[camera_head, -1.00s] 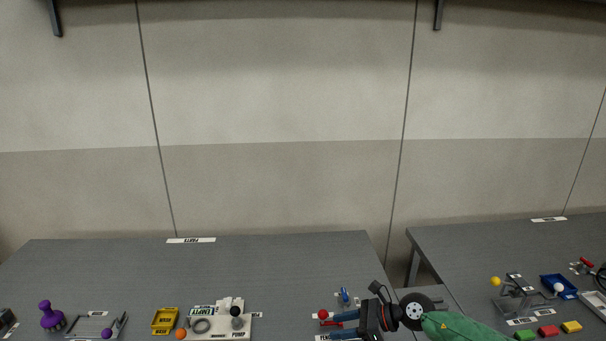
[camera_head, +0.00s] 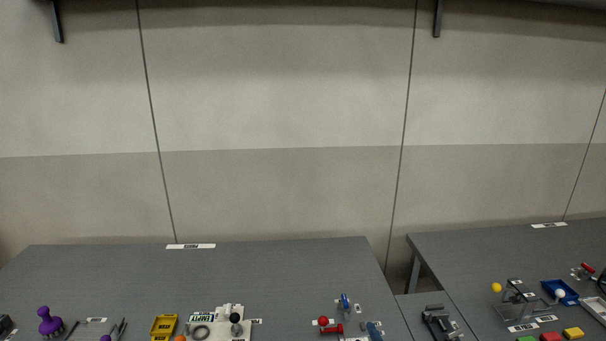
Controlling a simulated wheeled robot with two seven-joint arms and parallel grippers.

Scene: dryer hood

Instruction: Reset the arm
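My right arm, green with a black hand and blue fingers in the earlier view, is mostly out of the picture now. A blue piece (camera_head: 374,331) at the bottom edge may be a fingertip of my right gripper; I cannot tell, nor whether that gripper is open or shut. My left gripper is not in view. Left of the blue piece, a red ball-ended handle (camera_head: 324,321) and a small blue part (camera_head: 345,301) are on the grey table (camera_head: 280,275).
On the left table are a purple knobbed thing (camera_head: 49,322), a yellow bin (camera_head: 164,325) and a white fixture (camera_head: 230,325) with a black knob. The right table (camera_head: 460,255) holds a blue tray (camera_head: 558,291) and red and yellow blocks (camera_head: 573,333). The back of the left table is clear.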

